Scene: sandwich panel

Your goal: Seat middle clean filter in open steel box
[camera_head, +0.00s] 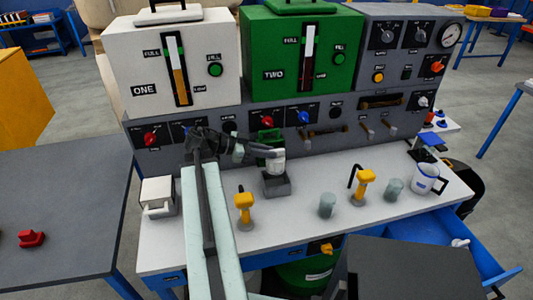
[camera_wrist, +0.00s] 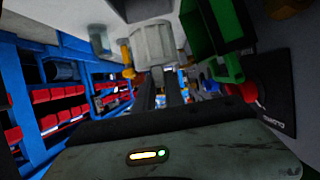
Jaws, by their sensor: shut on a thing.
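My gripper (camera_head: 263,153) reaches in from the left over the worktop, and it also shows in the wrist view (camera_wrist: 163,92). It is shut on a pale cylinder (camera_head: 278,160), seemingly the clean filter, also seen upright at the fingertips in the wrist view (camera_wrist: 154,42). The cylinder is directly over a small dark grey box (camera_head: 275,187), probably the open steel box. I cannot tell whether the cylinder's lower end is inside or just above it. Two more greyish cylinders, one on the left (camera_head: 327,205) and one on the right (camera_head: 393,189), stand on the worktop.
Yellow-handled tools (camera_head: 244,203) (camera_head: 364,181) stand near the box. A green open part (camera_head: 268,138) juts from the panel (camera_head: 345,108) behind my gripper. A white mug (camera_head: 427,179) stands at the right. A pale box with a handle (camera_head: 157,192) is at the left.

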